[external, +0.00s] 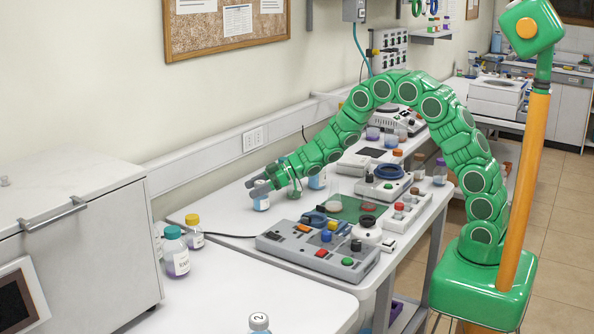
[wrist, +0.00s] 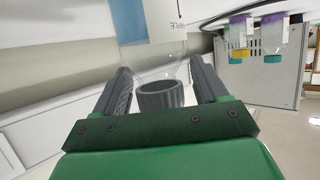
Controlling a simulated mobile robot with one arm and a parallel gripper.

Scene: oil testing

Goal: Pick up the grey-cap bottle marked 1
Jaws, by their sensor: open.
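A clear bottle with a grey cap (wrist: 160,96) stands upside down in the wrist view, its cap and neck between the two fingers of my gripper (wrist: 159,72). The fingers are open, with a gap visible on at least one side of the cap. In the external view my gripper (external: 262,185) is over the back of the white table, at the top of a small bottle with a white label (external: 261,203). The gripper hides that bottle's cap, and I cannot read its number. Another grey-cap bottle, marked 2 (external: 259,322), stands at the bottom edge.
Teal-cap (external: 175,255) and yellow-cap (external: 194,232) bottles stand left of my gripper, beside a large white machine (external: 75,240). A grey control panel (external: 318,250) with coloured knobs lies in front. Another labelled bottle (external: 317,180) stands just right of the gripper.

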